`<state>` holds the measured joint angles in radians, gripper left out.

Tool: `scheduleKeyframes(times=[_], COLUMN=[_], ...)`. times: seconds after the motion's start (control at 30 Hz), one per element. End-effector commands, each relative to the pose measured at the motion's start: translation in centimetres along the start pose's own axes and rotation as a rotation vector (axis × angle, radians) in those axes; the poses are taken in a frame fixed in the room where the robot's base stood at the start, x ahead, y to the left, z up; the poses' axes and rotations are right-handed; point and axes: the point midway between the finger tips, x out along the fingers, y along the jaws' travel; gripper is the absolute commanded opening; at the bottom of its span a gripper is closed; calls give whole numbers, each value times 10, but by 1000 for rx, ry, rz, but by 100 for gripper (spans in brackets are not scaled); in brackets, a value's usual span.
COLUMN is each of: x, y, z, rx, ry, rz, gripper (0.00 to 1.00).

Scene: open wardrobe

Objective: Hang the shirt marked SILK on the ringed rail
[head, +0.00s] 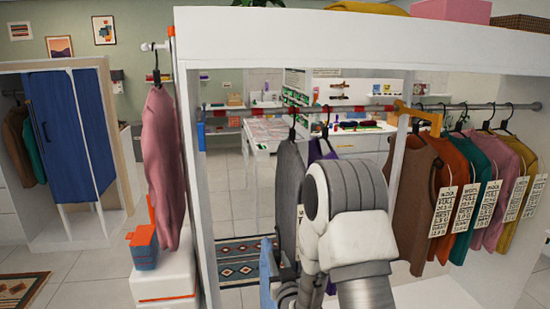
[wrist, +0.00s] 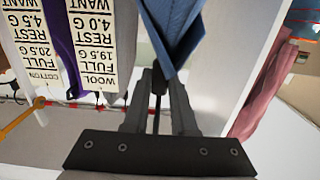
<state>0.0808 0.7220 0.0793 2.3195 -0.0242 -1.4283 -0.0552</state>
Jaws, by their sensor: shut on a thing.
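A blue shirt (wrist: 180,28) hangs from a dark hanger in my gripper (wrist: 157,95). The gripper is shut on the hanger's dark stem. In the head view a strip of the blue shirt (head: 267,278) shows low, left of my arm. No label on it is visible, so I cannot read SILK. The red-and-white banded rail (head: 345,109) runs across the wardrobe's left bay, well above the blue shirt. A grey shirt (head: 289,185) and a purple shirt (head: 318,150) hang from it. My arm hides much of the purple shirt.
An orange bracket (head: 427,118) separates the banded stretch from the plain rail, where several tagged shirts (head: 445,190) hang. A pink shirt (head: 163,165) hangs outside, left of the white side panel (head: 192,200). The banded rail left of the grey shirt is clear.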

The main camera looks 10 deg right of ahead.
Motion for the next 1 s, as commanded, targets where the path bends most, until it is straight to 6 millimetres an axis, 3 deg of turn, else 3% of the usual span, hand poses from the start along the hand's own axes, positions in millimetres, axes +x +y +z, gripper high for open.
scheduleKeyframes(times=[0.03, 0.3, 0.6, 0.8, 1.0], x=[9, 37, 36, 25, 20], y=[0, 2, 1, 0, 0], z=[-23, -118, -229, -276, -291], rx=[-2, -4, 1, 4, 6], ry=[8, -30, -73, -99, -111], rz=[0, 0, 2, 4, 4], gripper=[0, 0, 0, 0, 0])
